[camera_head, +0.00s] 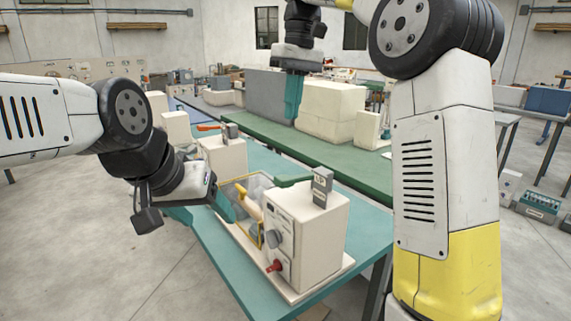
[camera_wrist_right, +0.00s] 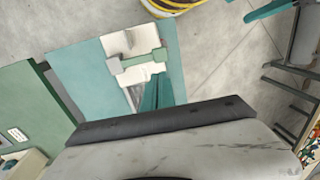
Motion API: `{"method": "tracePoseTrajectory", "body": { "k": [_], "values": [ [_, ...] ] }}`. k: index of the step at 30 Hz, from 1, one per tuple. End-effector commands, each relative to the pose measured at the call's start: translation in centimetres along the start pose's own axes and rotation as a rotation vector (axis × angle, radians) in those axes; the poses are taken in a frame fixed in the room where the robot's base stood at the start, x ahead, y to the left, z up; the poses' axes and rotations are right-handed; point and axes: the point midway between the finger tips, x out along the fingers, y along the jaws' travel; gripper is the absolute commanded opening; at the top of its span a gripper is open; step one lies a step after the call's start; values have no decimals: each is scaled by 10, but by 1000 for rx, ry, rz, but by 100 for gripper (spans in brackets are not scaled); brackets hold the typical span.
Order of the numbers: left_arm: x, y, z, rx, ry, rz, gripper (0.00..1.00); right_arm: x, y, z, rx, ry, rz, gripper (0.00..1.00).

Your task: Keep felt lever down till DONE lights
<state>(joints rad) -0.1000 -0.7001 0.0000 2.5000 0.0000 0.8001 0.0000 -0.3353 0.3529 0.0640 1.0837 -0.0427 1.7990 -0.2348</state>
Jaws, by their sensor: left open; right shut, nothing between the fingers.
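The spiral winder (camera_head: 318,232) is a cream box on a pale base, with a grey knob and a red knob on its front. A green lever-like bar (camera_head: 292,181) lies across its top; I take it for the felt lever. It also shows in the right wrist view (camera_wrist_right: 145,60). A small grey sign (camera_head: 322,186) stands on top; its text and any light are too small to read. My left gripper (camera_head: 203,210) is open beside the winder's yellow-framed left side. My right gripper (camera_head: 293,100) is shut and empty, raised above and behind the winder.
The winder stands on a teal table (camera_head: 228,267). Another cream box (camera_head: 222,157) with a grey sign stands behind it. A green bench (camera_head: 345,160) with large cream and grey blocks runs behind. My right arm covers the right side of the head view.

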Motion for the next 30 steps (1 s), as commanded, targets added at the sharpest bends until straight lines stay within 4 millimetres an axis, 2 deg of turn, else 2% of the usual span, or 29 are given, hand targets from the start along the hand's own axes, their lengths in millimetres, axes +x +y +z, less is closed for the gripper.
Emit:
{"method": "tracePoseTrajectory", "body": {
  "k": [5,10,24,30],
  "values": [
    [0,0,0,0,0,0,65,1,0,0,1,0,0,0],
    [0,0,0,0,0,0,65,15,0,0,1,-1,0,0],
    [0,0,0,0,0,0,65,109,0,1,2,-2,0,0],
    [0,0,0,0,0,0,65,133,0,0,1,0,0,0]
  ]
}}
